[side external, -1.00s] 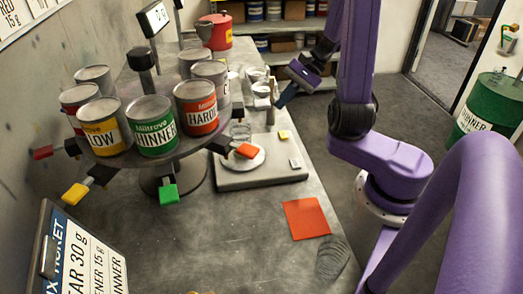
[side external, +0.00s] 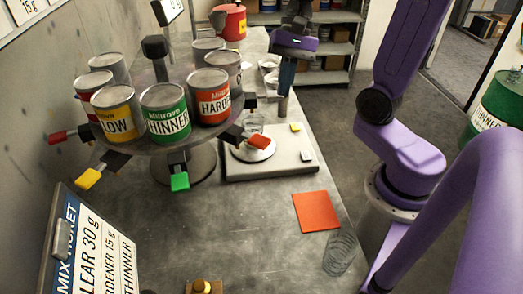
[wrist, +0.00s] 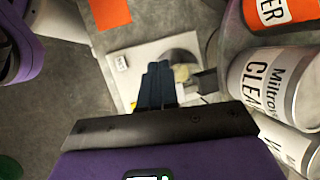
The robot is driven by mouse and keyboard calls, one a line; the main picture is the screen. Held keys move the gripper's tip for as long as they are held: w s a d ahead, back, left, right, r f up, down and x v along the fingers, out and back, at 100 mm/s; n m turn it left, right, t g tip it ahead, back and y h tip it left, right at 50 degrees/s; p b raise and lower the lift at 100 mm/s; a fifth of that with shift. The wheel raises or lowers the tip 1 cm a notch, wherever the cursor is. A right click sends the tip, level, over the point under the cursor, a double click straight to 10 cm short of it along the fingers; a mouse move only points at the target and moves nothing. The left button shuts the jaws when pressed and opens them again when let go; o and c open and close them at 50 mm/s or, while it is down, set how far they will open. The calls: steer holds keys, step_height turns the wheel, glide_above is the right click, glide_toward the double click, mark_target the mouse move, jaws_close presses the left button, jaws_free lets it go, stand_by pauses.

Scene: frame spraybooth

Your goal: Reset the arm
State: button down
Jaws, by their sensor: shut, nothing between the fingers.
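My gripper (side external: 285,90) is in the upper middle of the side external view, raised above the far part of the bench (side external: 240,225) with its dark fingers pointing down. In the wrist view my gripper (wrist: 155,72) shows its fingers together with nothing between them. The weighing scale (side external: 270,166) lies below and nearer the camera, with a clear cup (side external: 252,124) at its round pan (side external: 254,150). The carousel of paint cans (side external: 165,110) stands to the left, apart from my gripper.
An orange square (side external: 316,212) and a clear ribbed cup (side external: 340,253) lie near the bench's right edge. A mix ticket board (side external: 95,240) stands at front left. A red can (side external: 230,22) is at the back. A green drum (side external: 497,110) stands on the floor at right.

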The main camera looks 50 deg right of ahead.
steer(key=s+a+f+n+h, duration=0.2)
steer(key=s+n, duration=0.5)
steer(key=n, duration=0.4)
steer(key=s+a+f+n+t+h, duration=0.1)
steer(key=s+a+f+n+h, duration=0.1)
steer(key=s+n, duration=0.5)
steer(key=f+n, duration=0.1)
steer(key=n, duration=0.3)
steer(key=shift+s+a+f+h, duration=0.15)
steer(key=shift+s+a+h, duration=0.15)
steer(key=shift+h, duration=0.1)
